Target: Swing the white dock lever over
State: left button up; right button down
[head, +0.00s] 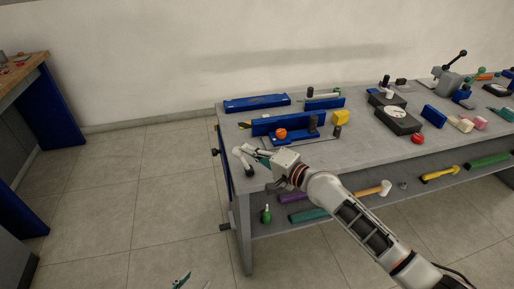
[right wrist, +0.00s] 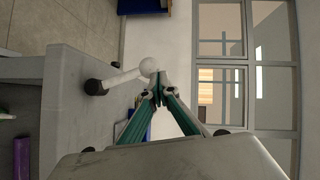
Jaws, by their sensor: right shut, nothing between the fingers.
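The white dock lever (head: 243,161) sits at the left front corner of the grey workbench, with a round white knob and a black pivot end. In the right wrist view the lever (right wrist: 123,78) runs from its black pivot to the white knob. My right gripper (head: 248,151) is shut and empty, its green fingertips (right wrist: 158,82) right beside the knob. I cannot tell whether they touch it. My left gripper (head: 183,281) shows only in part at the bottom edge of the head view, low over the floor, and its opening is unclear.
Dial boxes (head: 396,118) and a lever press (head: 449,76) stand further right. The lower shelf holds tools. The floor left of the bench is clear.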

jog(key=shift+s+a+p, duration=0.2)
jog(key=shift+a+p, duration=0.1)
jog(key=shift+a, duration=0.4)
jog(key=shift+s+a+f, duration=0.1)
jog(key=shift+a+f, duration=0.05)
